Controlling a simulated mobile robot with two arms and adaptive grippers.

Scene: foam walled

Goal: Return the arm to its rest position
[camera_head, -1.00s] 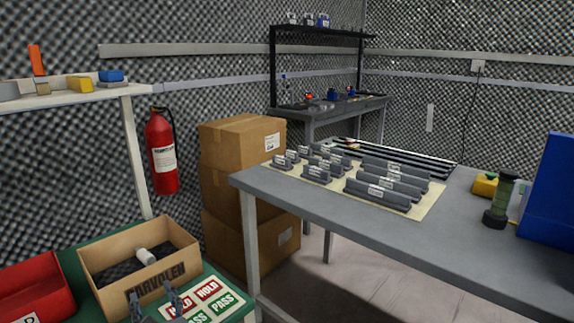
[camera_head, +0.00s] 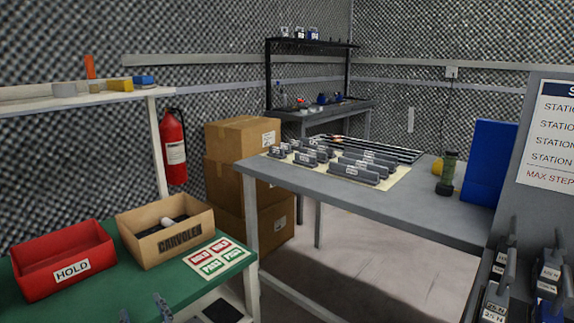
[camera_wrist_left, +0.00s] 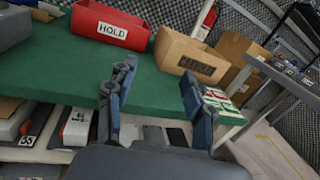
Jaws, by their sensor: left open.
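My left gripper (camera_head: 145,308) shows only as fingertips at the bottom edge of the head view, in front of the green table. In the left wrist view my left gripper (camera_wrist_left: 158,85) has its two fingers spread apart with nothing between them. It is on the near side of the green table (camera_head: 140,285), apart from the red HOLD bin (camera_head: 62,262) and the cardboard CARVOLEN box (camera_head: 165,243). A white cylinder and a dark item lie in the box. My right gripper is in neither view.
A HOLD/PASS card (camera_head: 216,258) lies right of the box. A grey table (camera_head: 400,205) with labelled grey blocks stands beyond. Labelled tools (camera_head: 500,285) and a sign panel (camera_head: 550,180) are at right. Stacked items (camera_wrist_left: 75,128) sit below the green table.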

